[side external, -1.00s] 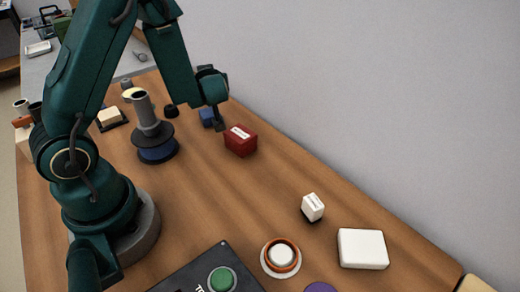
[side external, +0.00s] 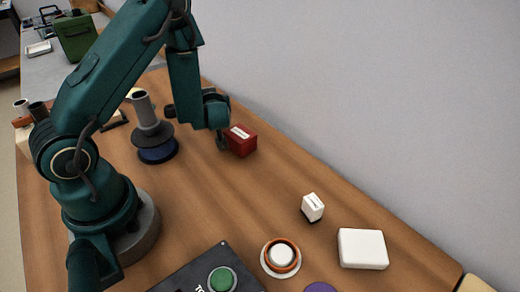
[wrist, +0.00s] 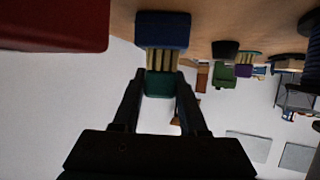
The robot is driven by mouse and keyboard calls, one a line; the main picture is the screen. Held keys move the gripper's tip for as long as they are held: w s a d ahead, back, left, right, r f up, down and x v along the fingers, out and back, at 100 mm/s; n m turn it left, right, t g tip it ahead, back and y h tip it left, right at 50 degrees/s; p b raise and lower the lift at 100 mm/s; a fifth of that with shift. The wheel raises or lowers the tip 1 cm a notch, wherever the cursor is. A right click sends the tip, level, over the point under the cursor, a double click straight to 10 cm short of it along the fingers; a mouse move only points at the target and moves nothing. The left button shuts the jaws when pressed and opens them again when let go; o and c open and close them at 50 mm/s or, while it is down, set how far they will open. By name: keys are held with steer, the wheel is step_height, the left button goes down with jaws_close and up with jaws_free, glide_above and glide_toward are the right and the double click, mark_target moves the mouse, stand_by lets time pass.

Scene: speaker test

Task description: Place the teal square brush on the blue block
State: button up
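The wrist view appears upside down, with the tabletop at the top. There the blue block (wrist: 163,24) stands on the table. Pale bristles (wrist: 163,58) sit against it, with the teal square brush (wrist: 160,86) body on the other side, so the brush appears bristles down on the block. The two fingers of my gripper (wrist: 160,75) are apart, one on each side of the teal body. Whether they touch it is unclear. In the side external view my gripper (side external: 222,142) is low beside the red box, and the brush and block are hidden behind it.
The red box (side external: 241,140) stands close to my gripper; it also fills a corner of the wrist view (wrist: 55,20). A blue-based spool (side external: 157,150) stands to the left. A small white box (side external: 312,207) and white slab (side external: 363,249) lie nearer, with clear wood between.

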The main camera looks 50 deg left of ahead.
steer(key=o, duration=0.4)
steer(key=shift+r, duration=0.25)
steer(key=v, duration=1.2)
steer(key=w+d+m+t+h, duration=0.2)
steer(key=w+d+t+h, duration=0.1)
steer(key=w+d+h, duration=0.4)
steer(key=s+d+r+m+t+h, duration=0.1)
steer(key=s+d+r+m+h, duration=0.2)
steer(key=d+r+m+h, duration=0.5)
steer(key=s+a+m+g+y, duration=0.1)
steer(key=s, duration=0.4)
steer(key=s+m+g, duration=0.1)
steer(key=s, duration=0.3)
steer(key=s+a+f+m+g+y, duration=0.1)
steer(key=s, duration=0.4)
steer(key=shift+s+a+f+m+y, duration=0.1)
steer(key=shift+s+a+m+y, duration=0.2)
steer(key=shift+s, duration=0.05)
